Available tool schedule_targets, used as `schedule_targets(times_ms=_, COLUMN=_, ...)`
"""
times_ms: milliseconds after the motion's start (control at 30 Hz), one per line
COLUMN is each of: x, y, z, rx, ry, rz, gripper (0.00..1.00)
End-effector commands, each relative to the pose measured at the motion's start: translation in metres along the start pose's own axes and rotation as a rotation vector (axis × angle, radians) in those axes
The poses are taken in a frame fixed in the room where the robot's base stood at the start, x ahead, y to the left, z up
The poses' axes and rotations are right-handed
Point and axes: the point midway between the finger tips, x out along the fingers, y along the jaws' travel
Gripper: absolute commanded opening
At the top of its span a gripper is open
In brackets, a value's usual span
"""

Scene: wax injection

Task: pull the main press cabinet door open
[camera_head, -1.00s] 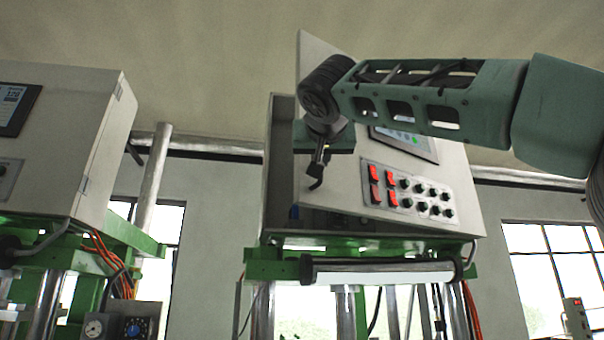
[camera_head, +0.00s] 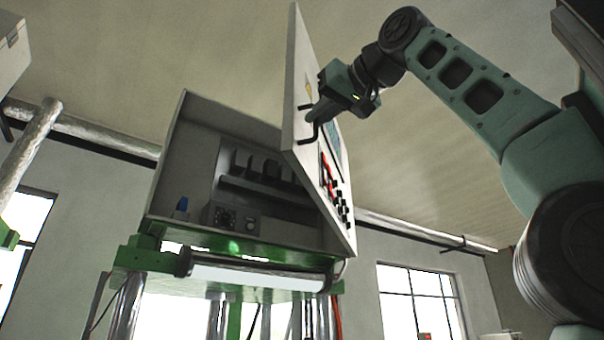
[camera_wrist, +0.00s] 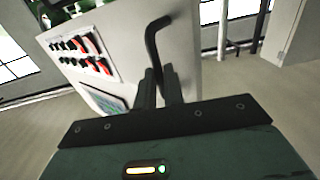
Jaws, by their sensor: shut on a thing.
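The main press cabinet door (camera_head: 303,90) stands swung well out from the cabinet (camera_head: 190,150), hinged at its right side. The cabinet's inside shows, with dark components. The door's black handle (camera_head: 309,137) is a bent bar near the free edge; it also shows in the wrist view (camera_wrist: 153,38). My gripper (camera_head: 325,108) is at the door's front face, with its fingers shut on the handle. In the wrist view the two fingers (camera_wrist: 160,85) close around the handle's lower part. The door's switch panel (camera_wrist: 85,55) shows there too.
A green frame (camera_head: 140,256) and a pale roller bar (camera_head: 255,275) lie below the cabinet. A metal pipe (camera_head: 35,145) and part of another cabinet (camera_head: 12,45) are at the left. Windows (camera_head: 420,300) are in the wall behind. Open air lies left of the door.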

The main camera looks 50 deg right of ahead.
Motion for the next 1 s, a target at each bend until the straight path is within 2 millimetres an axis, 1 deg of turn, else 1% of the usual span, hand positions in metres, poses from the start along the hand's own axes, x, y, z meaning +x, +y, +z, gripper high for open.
schedule_targets(times_ms=33, x=-0.001, y=0.006, z=-0.002, rx=0.000, ry=0.010, rz=0.016, gripper=0.00)
schedule_targets(times_ms=400, x=-0.001, y=0.006, z=-0.002, rx=-0.001, ry=0.009, rz=0.013, gripper=0.00)
schedule_targets(times_ms=433, x=-0.001, y=0.006, z=-0.002, rx=-0.001, ry=0.009, rz=0.013, gripper=0.18)
schedule_targets(times_ms=467, x=-0.001, y=0.006, z=-0.002, rx=-0.001, ry=0.008, rz=0.013, gripper=0.26)
schedule_targets(times_ms=500, x=-0.001, y=0.006, z=-0.002, rx=-0.001, ry=0.007, rz=0.012, gripper=0.31)
schedule_targets(times_ms=800, x=-0.003, y=0.004, z=0.000, rx=-0.001, ry=0.004, rz=0.004, gripper=0.31)
schedule_targets(times_ms=867, x=-0.008, y=0.004, z=0.000, rx=-0.001, ry=0.005, rz=0.004, gripper=0.31)
schedule_targets(times_ms=1000, x=-0.029, y=0.004, z=0.000, rx=0.000, ry=0.007, rz=0.006, gripper=0.31)
